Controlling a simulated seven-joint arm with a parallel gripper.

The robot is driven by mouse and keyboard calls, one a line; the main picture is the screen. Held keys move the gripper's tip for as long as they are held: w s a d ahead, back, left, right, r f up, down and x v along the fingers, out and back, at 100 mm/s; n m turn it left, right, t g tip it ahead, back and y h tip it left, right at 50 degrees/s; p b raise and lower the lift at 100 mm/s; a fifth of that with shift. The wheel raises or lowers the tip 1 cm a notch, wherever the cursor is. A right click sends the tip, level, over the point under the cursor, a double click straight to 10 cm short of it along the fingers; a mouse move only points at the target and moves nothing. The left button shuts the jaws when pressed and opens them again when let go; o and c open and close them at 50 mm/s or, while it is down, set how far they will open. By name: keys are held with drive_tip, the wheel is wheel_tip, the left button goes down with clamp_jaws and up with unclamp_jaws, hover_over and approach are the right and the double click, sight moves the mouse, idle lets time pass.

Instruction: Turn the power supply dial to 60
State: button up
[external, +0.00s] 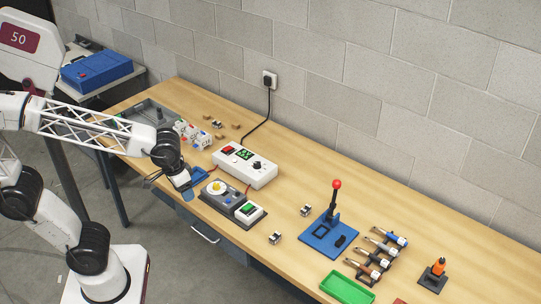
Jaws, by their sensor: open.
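The power supply (246,165) is a white box on the bench, with a red switch (228,150) and a green lit display (245,154) on top. Its black dial (257,166) sits toward the right end of the box. The display digits and the dial's pointer are too small to read. My gripper (187,194) hangs near the front edge of the bench, to the left of the power supply and apart from it. It is open, with nothing visible between its fingers, though they are small in this view.
A grey unit with a yellow knob (217,187) and a box with a green button (248,209) stand in front of the power supply. A black cord (266,115) runs to the wall socket. A blue lever press (329,234), tool rack (380,254) and green tray (347,289) are at right.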

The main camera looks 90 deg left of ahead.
drive_tip(key=w+a+n, duration=0.7)
drive_tip(key=w+a, duration=0.1)
drive_tip(key=w, duration=0.1)
drive_tip(key=n+g, duration=0.2)
drive_tip(key=n, duration=1.7)
hover_over(257, 163)
drive_tip(key=shift+h, duration=0.3)
drive_tip(key=f, duration=1.3)
drive_tip(key=shift+a+f, duration=0.2)
drive_tip(key=shift+f, duration=0.15)
drive_tip(key=shift+f, duration=0.15)
drive_tip(key=shift+d+f, duration=0.2)
drive_tip(key=shift+f, duration=3.55)
